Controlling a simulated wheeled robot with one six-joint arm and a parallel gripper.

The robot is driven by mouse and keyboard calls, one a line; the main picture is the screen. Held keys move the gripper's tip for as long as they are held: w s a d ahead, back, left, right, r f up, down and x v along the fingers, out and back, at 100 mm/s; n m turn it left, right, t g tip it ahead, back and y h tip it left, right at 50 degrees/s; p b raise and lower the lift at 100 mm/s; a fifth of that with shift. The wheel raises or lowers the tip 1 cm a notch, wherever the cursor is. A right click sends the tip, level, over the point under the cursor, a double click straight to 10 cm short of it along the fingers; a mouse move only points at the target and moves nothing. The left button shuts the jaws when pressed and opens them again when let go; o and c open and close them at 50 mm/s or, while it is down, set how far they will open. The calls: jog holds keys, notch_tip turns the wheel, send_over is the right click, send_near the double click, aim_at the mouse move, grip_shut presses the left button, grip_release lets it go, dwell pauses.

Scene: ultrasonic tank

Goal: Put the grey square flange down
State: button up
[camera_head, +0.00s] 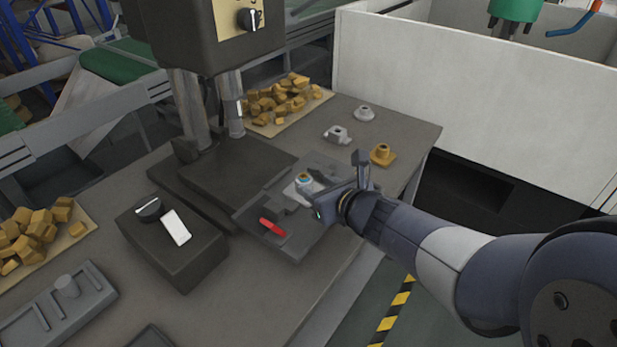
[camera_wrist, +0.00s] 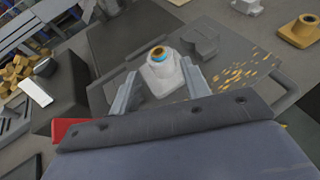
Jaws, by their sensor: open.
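The grey square flange (camera_head: 303,188) sits on a dark grey plate (camera_head: 300,240) at the right of the machine's base. In the wrist view the flange (camera_wrist: 163,77) has a pale square base and a raised neck with a blue and orange ring in its bore. My gripper (camera_wrist: 160,88) is open, with one finger on each side of the flange. I cannot tell whether the fingers touch it. In the head view my gripper (camera_head: 322,190) partly hides the flange's right side and the plate.
A red handle (camera_head: 272,227) lies at the plate's front. A grey block (camera_wrist: 200,40) stands beyond the flange. A light grey part (camera_head: 337,134), a round grey flange (camera_head: 364,113) and a yellow flange (camera_head: 382,154) stand behind. The drill-like machine (camera_head: 205,40) rises at the left.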

jog(key=shift+p+v, duration=0.35)
jog(key=shift+v, duration=1.3)
